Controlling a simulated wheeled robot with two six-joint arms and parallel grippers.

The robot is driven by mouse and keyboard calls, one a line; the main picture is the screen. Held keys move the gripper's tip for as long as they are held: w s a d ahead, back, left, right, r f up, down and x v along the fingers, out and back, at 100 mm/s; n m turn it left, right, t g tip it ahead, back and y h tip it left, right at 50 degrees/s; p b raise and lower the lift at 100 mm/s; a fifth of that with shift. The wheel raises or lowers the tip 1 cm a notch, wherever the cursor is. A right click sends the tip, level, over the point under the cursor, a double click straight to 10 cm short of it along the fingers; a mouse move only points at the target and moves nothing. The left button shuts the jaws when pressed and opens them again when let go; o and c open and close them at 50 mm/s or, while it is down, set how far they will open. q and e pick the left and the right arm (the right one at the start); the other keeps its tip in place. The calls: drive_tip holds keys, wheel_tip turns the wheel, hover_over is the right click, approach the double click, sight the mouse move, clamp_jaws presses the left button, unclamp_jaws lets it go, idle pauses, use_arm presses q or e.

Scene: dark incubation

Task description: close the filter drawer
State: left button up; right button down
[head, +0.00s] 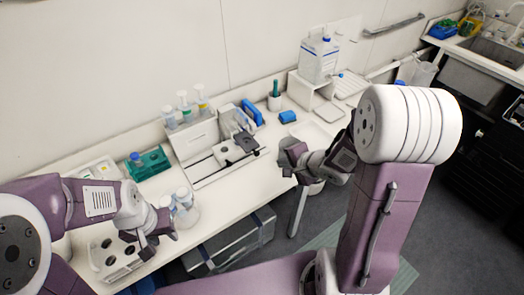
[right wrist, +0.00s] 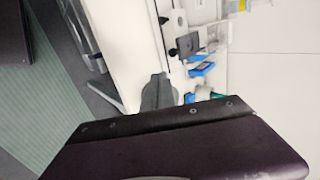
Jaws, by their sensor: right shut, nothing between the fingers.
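A white instrument (head: 193,138) stands against the wall in the head view. A low white drawer-like part (head: 215,163) extends from its front, carrying a small unit with a dark plate (head: 244,143). I cannot tell for sure that this is the filter drawer. My right gripper (head: 287,160) is shut and empty, to the right of this part and apart from it. Its grey fingers (right wrist: 158,92) show in the right wrist view, with the dark plate (right wrist: 187,45) beyond.
A green rack (head: 148,163) is left of the instrument. A blue item (head: 252,112) and a blue block (head: 287,117) lie right of it. Bare bench top (head: 262,178) lies before my right gripper.

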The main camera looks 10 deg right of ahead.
drive_tip(key=r+b+x, duration=0.1)
drive_tip(key=x, duration=0.5)
drive_tip(key=w+b+x, duration=0.1)
drive_tip(key=b+x, duration=0.1)
drive_tip(key=x, duration=0.5)
drive_tip(key=shift+w+a+r, duration=0.35)
drive_tip(key=shift+w+a, duration=0.05)
